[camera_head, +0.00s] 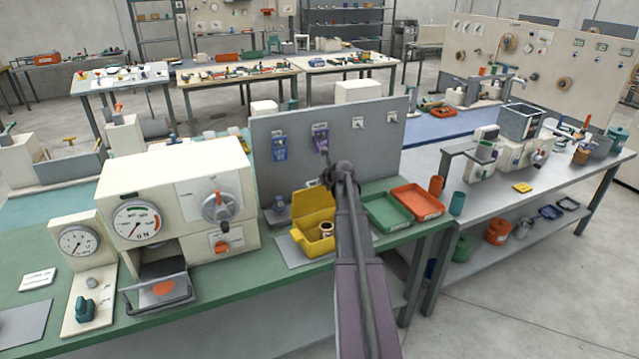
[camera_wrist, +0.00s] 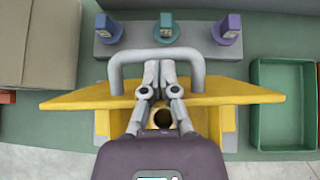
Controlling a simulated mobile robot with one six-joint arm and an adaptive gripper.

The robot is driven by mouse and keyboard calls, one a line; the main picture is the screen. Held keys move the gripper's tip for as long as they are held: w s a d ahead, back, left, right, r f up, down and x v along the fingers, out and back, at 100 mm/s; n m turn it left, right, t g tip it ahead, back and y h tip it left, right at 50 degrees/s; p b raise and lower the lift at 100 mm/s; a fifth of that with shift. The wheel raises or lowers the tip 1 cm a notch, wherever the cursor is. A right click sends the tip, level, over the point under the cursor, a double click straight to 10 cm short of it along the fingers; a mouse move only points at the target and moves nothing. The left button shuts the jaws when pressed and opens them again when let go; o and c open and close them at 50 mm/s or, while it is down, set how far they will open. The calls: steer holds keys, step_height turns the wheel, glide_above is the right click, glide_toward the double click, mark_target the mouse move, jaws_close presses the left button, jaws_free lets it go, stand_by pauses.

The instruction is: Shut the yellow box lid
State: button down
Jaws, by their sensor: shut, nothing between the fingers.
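The yellow box (camera_head: 309,243) stands on a pale mat on the green bench, with its lid (camera_head: 312,207) raised at the back. A small round piece with a dark hole sits inside it. In the wrist view the yellow lid (camera_wrist: 238,94) is a wide band across the middle, and a grey arched handle (camera_wrist: 150,54) rises behind it. My gripper (camera_wrist: 159,66) is shut and empty over the box, its fingertips overlapping the handle's opening. I cannot tell whether they touch the handle or lid. In the head view my arm hides the box's right side and most of the gripper.
A green tray (camera_head: 388,213) and a red tray (camera_head: 418,199) lie right of the box. A cream machine with dials (camera_head: 180,198) stands to the left. A grey upright panel (camera_head: 290,152) with hanging tags rises behind the box.

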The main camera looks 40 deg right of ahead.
steer(key=shift+r, duration=0.15)
step_height(320, 180, up, 9)
steer(key=w+p, duration=0.2)
steer(key=p, duration=0.7)
steer(key=shift+w+d+r+p, duration=0.2)
steer(key=shift+w+d+p, duration=0.05)
steer(key=shift+w+p, duration=0.05)
stand_by(0.5)
steer(key=s+a+f+n+g+y+b, duration=0.1)
steer(key=s+a+f+n+g, duration=0.15)
steer(key=a+n, duration=0.55)
steer(key=s+a+f+n+g+y+b, duration=0.1)
steer(key=s+a+f+n+b, duration=0.3)
steer(key=a, duration=0.7)
steer(key=s+a+f+n+g+y+p, duration=0.1)
steer(key=a+f+n, duration=0.1)
steer(key=a+n, duration=0.65)
steer(key=s+a+f+n+g+b, duration=0.2)
steer(key=s+a+f+n, duration=0.1)
steer(key=s+a+n, duration=0.5)
steer(key=s+a+f+n+g+h+b, duration=0.1)
steer(key=s+a+f+n+g, duration=0.2)
steer(key=s+a+n, duration=0.6)
steer(key=shift+s+a+f+g+b, duration=0.15)
steer(key=shift+s+a+g+b, duration=0.25)
steer(key=shift+s+a, duration=0.7)
steer(key=shift+w+n, duration=0.1)
steer(key=shift+n, duration=0.15)
